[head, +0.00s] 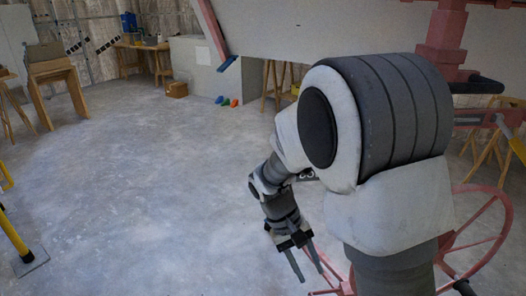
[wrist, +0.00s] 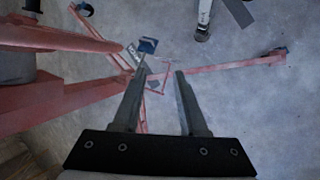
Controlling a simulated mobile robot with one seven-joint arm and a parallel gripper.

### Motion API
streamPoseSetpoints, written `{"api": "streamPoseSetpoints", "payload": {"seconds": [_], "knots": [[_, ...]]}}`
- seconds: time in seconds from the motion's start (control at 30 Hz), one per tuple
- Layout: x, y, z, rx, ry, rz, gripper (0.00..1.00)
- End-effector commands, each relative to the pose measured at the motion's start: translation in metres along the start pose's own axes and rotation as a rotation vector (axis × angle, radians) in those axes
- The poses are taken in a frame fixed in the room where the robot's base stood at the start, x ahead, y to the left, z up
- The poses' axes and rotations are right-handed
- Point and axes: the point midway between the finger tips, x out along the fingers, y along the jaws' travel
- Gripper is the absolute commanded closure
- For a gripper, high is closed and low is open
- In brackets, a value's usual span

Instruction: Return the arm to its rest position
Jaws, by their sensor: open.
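My gripper (head: 308,264) hangs low in front of my arm in the head view, fingers pointing down. In the wrist view my gripper (wrist: 160,72) shows two parallel fingers held apart with nothing between them but floor and red frame parts beyond. My arm is bent, and its large grey and white joint fills the right middle of the head view, hiding part of the lift behind it. The red panel lift (head: 447,35) stands behind and beside my arm. Its red frame also shows in the wrist view (wrist: 225,66), below the fingers.
A red spoked wheel (head: 478,236) is close at the right. A large pale panel (head: 320,27) spans the top. A yellow post (head: 13,236) stands at the left edge. Wooden trestles (head: 57,88) and a cardboard box (head: 177,90) are farther back. The floor at left centre is clear.

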Motion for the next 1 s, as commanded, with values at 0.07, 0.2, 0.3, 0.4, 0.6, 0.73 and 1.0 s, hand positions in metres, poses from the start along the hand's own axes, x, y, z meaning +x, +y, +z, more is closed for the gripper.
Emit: {"api": "streamPoseSetpoints", "payload": {"seconds": [0.07, 0.2, 0.3, 0.4, 0.6, 0.73, 1.0], "knots": [[-0.013, 0.008, 0.009, 0.020, 0.039, -0.038, 0.58], [-0.032, 0.019, 0.025, 0.051, 0.102, -0.096, 0.58], [-0.044, 0.027, 0.037, 0.072, 0.149, -0.134, 0.58], [-0.055, 0.034, 0.050, 0.092, 0.199, -0.169, 0.58], [-0.074, 0.046, 0.076, 0.135, 0.301, -0.229, 0.58], [-0.085, 0.053, 0.093, 0.162, 0.370, -0.261, 0.58], [-0.102, 0.062, 0.129, 0.218, 0.519, -0.309, 0.58]]}}
